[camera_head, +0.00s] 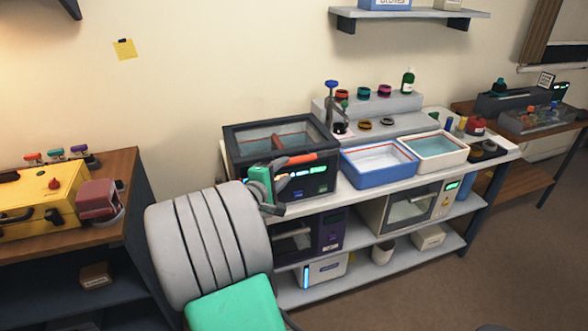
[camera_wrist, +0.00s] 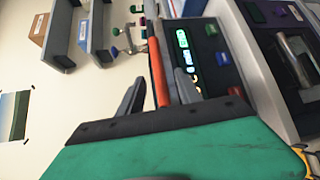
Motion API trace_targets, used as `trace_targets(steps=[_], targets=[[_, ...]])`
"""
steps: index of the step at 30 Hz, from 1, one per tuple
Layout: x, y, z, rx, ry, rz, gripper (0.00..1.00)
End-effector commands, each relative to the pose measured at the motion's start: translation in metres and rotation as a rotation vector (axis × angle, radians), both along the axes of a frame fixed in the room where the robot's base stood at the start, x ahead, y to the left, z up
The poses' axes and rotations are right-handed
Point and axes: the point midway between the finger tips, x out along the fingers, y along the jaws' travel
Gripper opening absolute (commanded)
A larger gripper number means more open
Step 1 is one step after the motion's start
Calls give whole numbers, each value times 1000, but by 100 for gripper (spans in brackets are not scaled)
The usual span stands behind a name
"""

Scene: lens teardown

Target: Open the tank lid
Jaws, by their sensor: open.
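The tank (camera_head: 313,184) is a dark box on the white bench, with bluish liquid showing through its top and a glowing front panel. Its dark-framed lid (camera_head: 243,129) appears to lie flat on top. An orange-red handle bar (camera_head: 301,158) sits along its front upper edge. My gripper (camera_head: 282,186) is at the tank's front left, partly hiding the panel. In the wrist view the fingers (camera_wrist: 160,88) are apart, with the orange bar (camera_wrist: 158,70) showing between them. I cannot tell whether either finger touches it. The glowing panel (camera_wrist: 190,52) is just right of the bar.
Right of the tank are a blue tray (camera_head: 378,178) and a white tray (camera_head: 462,154). A grey stepped rack (camera_head: 390,103) with small jars stands behind them. A wall shelf (camera_head: 420,14) hangs above. A yellow case (camera_head: 40,200) sits on the left cabinet.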

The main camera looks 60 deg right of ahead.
Motion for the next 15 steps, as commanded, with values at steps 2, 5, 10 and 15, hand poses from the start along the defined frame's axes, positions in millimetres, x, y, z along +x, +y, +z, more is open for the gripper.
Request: trace_targets(steps=[2, 5, 10, 15], targets=[[-2, -10, 1, -6, 9, -3, 41], [-2, -28, -1, -5, 6, -3, 41], [-1, -58, -6, -3, 4, 0, 41], [0, -72, -8, -4, 1, 4, 41]])
